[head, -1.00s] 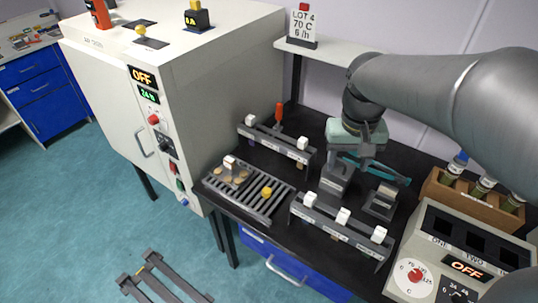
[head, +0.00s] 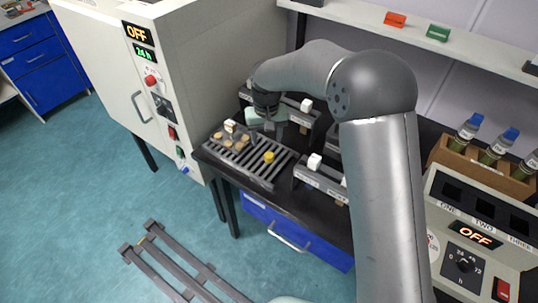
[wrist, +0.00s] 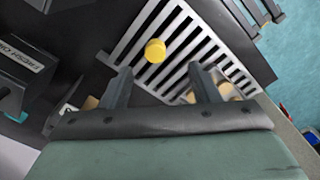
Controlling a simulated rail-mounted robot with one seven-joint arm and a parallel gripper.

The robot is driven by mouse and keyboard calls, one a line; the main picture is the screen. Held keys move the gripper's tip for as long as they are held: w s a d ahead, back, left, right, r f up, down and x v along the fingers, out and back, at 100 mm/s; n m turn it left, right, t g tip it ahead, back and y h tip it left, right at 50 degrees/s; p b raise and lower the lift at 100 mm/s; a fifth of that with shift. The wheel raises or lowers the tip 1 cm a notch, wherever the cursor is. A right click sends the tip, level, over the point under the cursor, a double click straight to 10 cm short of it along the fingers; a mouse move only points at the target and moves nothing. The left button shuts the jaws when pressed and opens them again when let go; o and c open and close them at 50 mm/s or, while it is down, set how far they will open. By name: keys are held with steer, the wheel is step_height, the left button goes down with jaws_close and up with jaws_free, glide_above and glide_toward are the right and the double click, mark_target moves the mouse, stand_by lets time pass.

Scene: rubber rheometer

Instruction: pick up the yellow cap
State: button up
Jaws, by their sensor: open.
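The yellow cap (head: 268,157) stands on the slatted grey rack (head: 245,175), toward its right end. In the wrist view the yellow cap (wrist: 155,50) sits on the slats, beyond the fingertips and roughly midway between them. My gripper (wrist: 163,78) is open and empty, its two fingers spread apart above the rack. In the head view my gripper (head: 268,132) hangs above the back of the rack, apart from the cap. The fingertips are partly hidden there.
Tan discs (head: 228,144) and a white-topped piece lie at the rack's left end. A dark rail with white blocks (head: 318,178) stands right of the rack. The oven (head: 215,60) rises at left, and a wooden vial holder (head: 480,165) stands at right.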

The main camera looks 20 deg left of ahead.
mark_target(269, 154)
step_height(269, 154, down, 2)
steer(key=shift+f, duration=0.25)
steer(key=f+p, duration=0.1)
steer(key=f, duration=0.1)
steer(key=w+f+p, duration=0.1)
steer(key=f, duration=0.1)
steer(key=shift+d+f, duration=0.1)
steer(key=shift+d, duration=0.1)
steer(key=shift+f, duration=0.5)
steer(key=c, duration=1.1)
steer(key=shift+r, duration=0.15)
steer(key=shift+c, duration=0.2)
